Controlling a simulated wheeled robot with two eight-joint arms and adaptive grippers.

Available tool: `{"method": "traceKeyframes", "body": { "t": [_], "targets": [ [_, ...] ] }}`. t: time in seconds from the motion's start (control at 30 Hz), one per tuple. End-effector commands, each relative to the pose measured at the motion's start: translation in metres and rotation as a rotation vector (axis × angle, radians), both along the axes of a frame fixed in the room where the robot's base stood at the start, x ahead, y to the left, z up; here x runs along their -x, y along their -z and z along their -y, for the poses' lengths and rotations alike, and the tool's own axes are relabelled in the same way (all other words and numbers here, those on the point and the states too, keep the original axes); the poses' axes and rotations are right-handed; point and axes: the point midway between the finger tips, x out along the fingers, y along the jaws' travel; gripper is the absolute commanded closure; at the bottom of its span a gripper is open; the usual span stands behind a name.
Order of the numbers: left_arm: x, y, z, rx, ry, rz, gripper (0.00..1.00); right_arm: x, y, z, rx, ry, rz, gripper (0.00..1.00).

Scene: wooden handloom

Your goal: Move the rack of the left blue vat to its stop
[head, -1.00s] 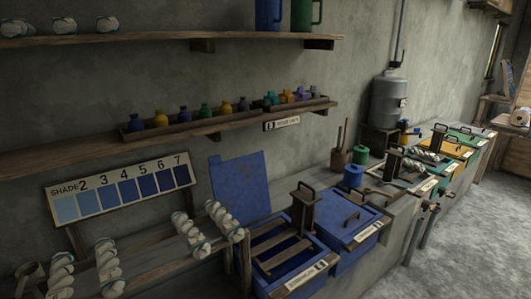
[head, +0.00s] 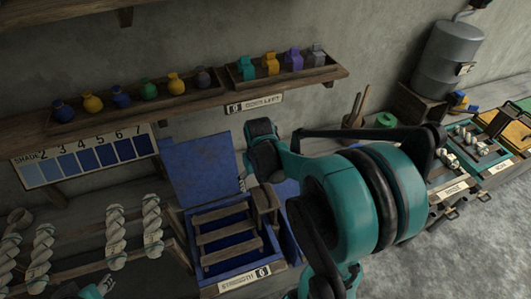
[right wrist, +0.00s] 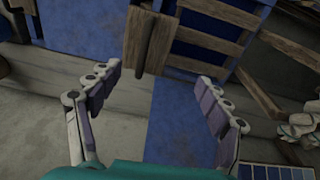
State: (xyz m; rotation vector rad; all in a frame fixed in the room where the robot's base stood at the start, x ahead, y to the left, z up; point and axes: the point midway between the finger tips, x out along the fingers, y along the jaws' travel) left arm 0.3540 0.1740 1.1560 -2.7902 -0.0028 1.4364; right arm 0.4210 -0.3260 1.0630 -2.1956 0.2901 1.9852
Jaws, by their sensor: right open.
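The left blue vat (head: 195,255) stands open on the bench in the head view. Its wooden slatted rack (head: 228,240) lies in it, with an upright wooden post (head: 265,203) at the right. My right arm crosses the head view, and its gripper is largely hidden there. In the right wrist view my right gripper (right wrist: 160,78) is open and empty, its fingers spread wide. The post's wooden block with a dark handle (right wrist: 148,42) lies beyond the gap between them, apart from the fingers. My left gripper (head: 98,289) shows partly at the bottom left edge; its fingers are unclear.
A blue lid (head: 203,168) leans on the wall behind the vat. Another blue vat (head: 289,245) beside it is mostly hidden by my right arm. Twisted yarn skeins (head: 115,232) hang at the left. A shelf with bottles (head: 175,84) runs above.

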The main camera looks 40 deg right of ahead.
Motion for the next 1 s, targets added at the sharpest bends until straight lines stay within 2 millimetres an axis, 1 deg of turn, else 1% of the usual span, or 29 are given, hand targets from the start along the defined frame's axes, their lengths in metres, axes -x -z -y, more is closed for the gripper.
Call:
{"method": "traceKeyframes", "body": {
  "t": [0.03, 0.13, 0.27, 0.37, 0.47, 0.9, 1.0],
  "targets": [
    [0.000, -0.023, 0.000, 0.000, 0.000, 0.000, 0.60, -0.002, -0.013, 0.011, -0.010, 0.017, -0.026, 0.22],
    [0.000, -0.037, 0.000, 0.000, 0.000, 0.000, 0.60, -0.002, -0.012, 0.024, -0.025, 0.037, -0.066, 0.22],
    [0.000, -0.043, 0.000, 0.000, 0.000, 0.000, 0.60, -0.001, -0.008, 0.031, -0.037, 0.050, -0.092, 0.22],
    [0.000, -0.039, 0.000, 0.000, 0.000, 0.000, 0.60, 0.000, 0.000, 0.033, -0.040, 0.052, -0.099, 0.22],
    [0.000, -0.030, 0.000, 0.000, 0.000, 0.000, 0.60, 0.000, 0.010, 0.033, -0.039, 0.051, -0.098, 0.22],
    [0.000, 0.014, 0.000, 0.000, 0.000, 0.000, 0.60, -0.001, 0.072, 0.032, -0.038, 0.051, -0.097, 0.22],
    [0.000, 0.021, 0.000, 0.000, 0.000, 0.000, 0.60, -0.001, 0.082, 0.032, -0.038, 0.051, -0.096, 0.22]
  ]
}}
